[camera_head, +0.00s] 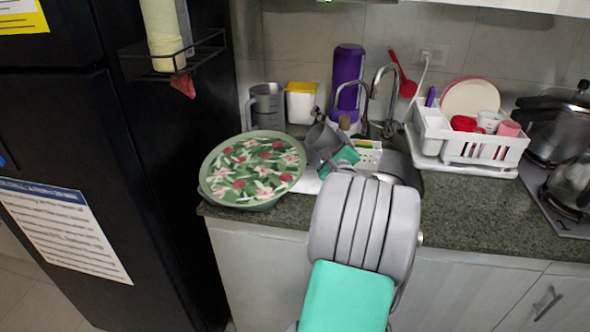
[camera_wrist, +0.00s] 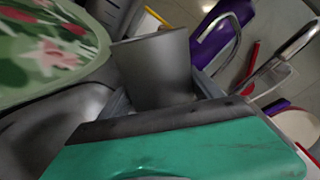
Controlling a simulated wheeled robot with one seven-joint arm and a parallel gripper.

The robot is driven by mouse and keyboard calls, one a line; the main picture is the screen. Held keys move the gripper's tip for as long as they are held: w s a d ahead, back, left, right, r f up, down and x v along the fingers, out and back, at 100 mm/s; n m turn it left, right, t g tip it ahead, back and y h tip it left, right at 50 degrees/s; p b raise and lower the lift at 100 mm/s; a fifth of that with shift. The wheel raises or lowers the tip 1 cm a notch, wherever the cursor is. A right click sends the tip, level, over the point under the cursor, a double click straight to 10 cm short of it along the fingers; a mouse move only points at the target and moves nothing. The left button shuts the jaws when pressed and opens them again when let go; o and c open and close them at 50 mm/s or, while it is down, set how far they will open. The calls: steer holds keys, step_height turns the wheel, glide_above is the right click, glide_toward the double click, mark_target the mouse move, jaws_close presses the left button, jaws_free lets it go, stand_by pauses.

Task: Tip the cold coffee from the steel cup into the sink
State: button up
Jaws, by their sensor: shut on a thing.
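The steel cup (camera_head: 321,140) is grey and tilted, held over the sink area behind the green tray's right edge. In the wrist view the cup (camera_wrist: 155,70) fills the upper middle, beyond the teal part of my gripper. My gripper (camera_head: 340,157) is shut on the cup. The inside of the cup and any coffee are hidden from both views. The steel sink (camera_head: 405,170) shows only in part, to the right of my gripper; my arm covers much of it.
A green floral tray (camera_head: 250,168) lies left of the cup, close to it. The faucet (camera_head: 375,95) and a purple bottle (camera_head: 347,80) stand behind. A white dish rack (camera_head: 480,150) is at right. A grey jug (camera_head: 266,106) stands at the back left.

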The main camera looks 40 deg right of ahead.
mark_target(321, 129)
steer(key=shift+r+n, duration=1.65)
steer(key=shift+n, duration=0.55)
stand_by(0.8)
steer(key=shift+w+a+r+n, duration=0.5)
steer(key=shift+w+a+n, duration=0.15)
steer(key=shift+a+n, duration=0.15)
stand_by(0.6)
steer(key=shift+w+a+r+n+g+h+b, duration=0.2)
steer(key=shift+r+n+b, duration=0.25)
steer(key=shift+n, duration=0.2)
steer(key=shift+w+a+r+n+g+h+b, duration=0.15)
steer(key=shift+r+n+b, duration=0.15)
steer(key=shift+n+b, duration=0.25)
stand_by(1.1)
